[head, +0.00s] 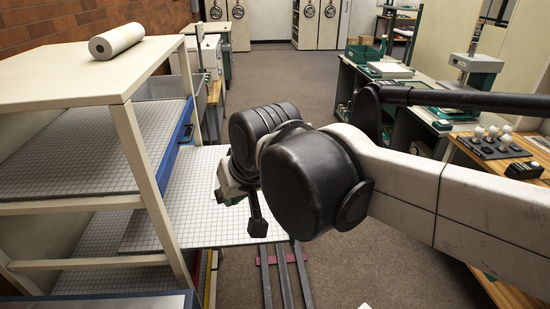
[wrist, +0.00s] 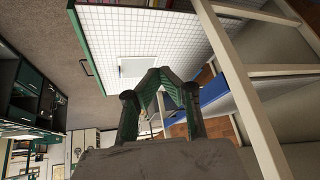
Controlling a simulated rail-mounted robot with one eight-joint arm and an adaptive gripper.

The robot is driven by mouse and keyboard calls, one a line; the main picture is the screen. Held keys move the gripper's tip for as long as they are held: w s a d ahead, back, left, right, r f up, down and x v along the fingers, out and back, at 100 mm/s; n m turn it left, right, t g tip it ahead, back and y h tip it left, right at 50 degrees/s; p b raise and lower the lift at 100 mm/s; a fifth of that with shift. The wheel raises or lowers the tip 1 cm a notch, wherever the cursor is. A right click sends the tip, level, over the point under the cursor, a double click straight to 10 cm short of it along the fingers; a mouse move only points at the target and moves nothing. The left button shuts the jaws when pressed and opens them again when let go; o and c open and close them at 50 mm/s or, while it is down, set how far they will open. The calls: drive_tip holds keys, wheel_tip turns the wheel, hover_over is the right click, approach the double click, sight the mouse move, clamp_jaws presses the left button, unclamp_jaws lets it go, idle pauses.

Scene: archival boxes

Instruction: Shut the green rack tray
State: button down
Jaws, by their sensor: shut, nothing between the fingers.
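The green rack tray (wrist: 100,38) has a white gridded surface and a green edge strip along its left side in the wrist view. In the head view the tray (head: 195,190) sticks well out of the rack (head: 148,175) to the right, and my arm hides its far right part. My gripper (wrist: 158,74) is shut and empty, its fingertips together in front of the tray's surface in the wrist view. In the head view the gripper (head: 257,226) hangs over or beside the tray's right part; I cannot tell whether it touches.
A blue-edged tray (head: 95,150) sits in the rack above the pulled-out tray. A paper roll (head: 116,41) lies on the rack's top. Rails (head: 284,275) run along the floor below my arm. Benches (head: 400,90) stand at right. The aisle floor (head: 285,78) is clear.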

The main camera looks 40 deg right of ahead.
drive_tip(key=w+d+r+m+g+y+b, duration=0.1)
drive_tip(key=w+d+m+g+b, duration=0.15)
drive_tip(key=w+d+m, duration=1.4)
drive_tip(key=w+d+f+m+g+y, duration=0.15)
drive_tip(key=w+d+f, duration=0.3)
drive_tip(key=d, duration=0.55)
drive_tip(key=w+d+f+m+y+b, duration=0.15)
drive_tip(key=w+d+f, duration=0.35)
drive_tip(key=d, duration=0.5)
drive_tip(key=w+d+f+m, duration=0.25)
drive_tip(key=d+f, duration=0.35)
drive_tip(key=d, duration=0.4)
drive_tip(key=w+a+f+b, duration=0.1)
drive_tip(key=w+a+f, duration=0.3)
drive_tip(key=a+f, duration=0.3)
drive_tip(key=shift+f, duration=1.1)
